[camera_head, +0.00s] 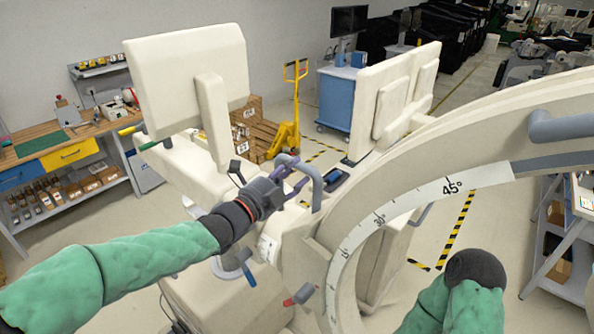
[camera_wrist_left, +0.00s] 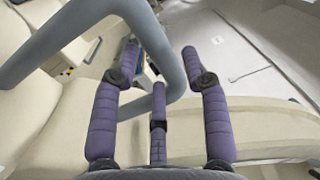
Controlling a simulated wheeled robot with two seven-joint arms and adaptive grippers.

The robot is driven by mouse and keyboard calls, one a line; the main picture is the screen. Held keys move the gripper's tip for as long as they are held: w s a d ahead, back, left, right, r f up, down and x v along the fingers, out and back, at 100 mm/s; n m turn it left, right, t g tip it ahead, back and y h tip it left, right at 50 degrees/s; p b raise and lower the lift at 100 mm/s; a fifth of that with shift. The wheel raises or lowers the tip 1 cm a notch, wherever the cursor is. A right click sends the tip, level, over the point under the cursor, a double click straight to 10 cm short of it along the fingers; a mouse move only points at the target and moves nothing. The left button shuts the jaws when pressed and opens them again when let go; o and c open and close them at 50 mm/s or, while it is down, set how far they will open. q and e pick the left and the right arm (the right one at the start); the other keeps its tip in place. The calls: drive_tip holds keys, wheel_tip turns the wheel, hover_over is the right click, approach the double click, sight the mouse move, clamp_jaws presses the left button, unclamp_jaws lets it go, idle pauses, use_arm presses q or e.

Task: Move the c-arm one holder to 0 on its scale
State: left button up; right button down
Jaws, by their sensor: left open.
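The c-arm (camera_head: 430,165) is a large cream arc in the head view. Its white scale (camera_head: 400,207) reads 45°, 30° and 15° down the curve, with the lower end running out of the picture. The cream holder block (camera_head: 305,255) sits at the arc's lower left; which mark it meets is unclear. A grey bent handle (camera_head: 313,172) rises above the block. My left gripper (camera_head: 290,182) is open at this handle. In the left wrist view the handle (camera_wrist_left: 165,60) runs beside and past the purple fingers (camera_wrist_left: 165,85); contact is unclear.
My right forearm ends at lower right, its fingers unseen. Cream monitors (camera_head: 187,80) stand behind the left gripper. A workbench (camera_head: 60,140) is at left, a yellow pallet jack (camera_head: 290,125) behind, and a table (camera_head: 565,240) at right. Floor beyond the arc is open.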

use_arm(q)
drive_tip(key=v, duration=1)
idle(0.4)
drive_tip(key=shift+a, duration=0.1)
idle(0.7)
